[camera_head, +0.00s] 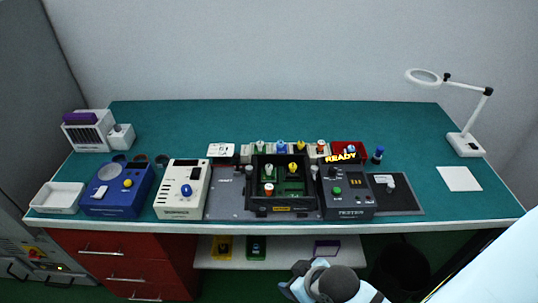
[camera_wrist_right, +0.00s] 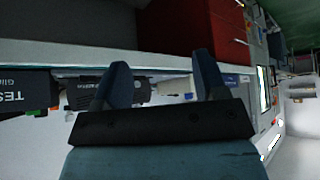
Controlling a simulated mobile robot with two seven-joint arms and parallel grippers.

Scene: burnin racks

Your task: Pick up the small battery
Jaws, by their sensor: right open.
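Several small cylindrical pieces with coloured tops stand in the middle of the bench in the head view; I cannot tell which one is the small battery. A row with green, blue, yellow and orange tops stands on a pale rack (camera_head: 290,151). More stand in the black tray fixture (camera_head: 283,209). A dark blue piece (camera_head: 377,155) stands alone to the right. My right gripper (camera_head: 293,279) is low in front of the bench edge, apart from all of them. Its fingers are spread and empty in the right wrist view (camera_wrist_right: 163,78). My left gripper is out of view.
A black tester box (camera_head: 347,208), a white device (camera_head: 183,205) and a blue device (camera_head: 120,203) line the bench front. A magnifier lamp (camera_head: 466,143) stands at right. A shelf (camera_head: 290,254) lies below the bench top. The back of the green bench is clear.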

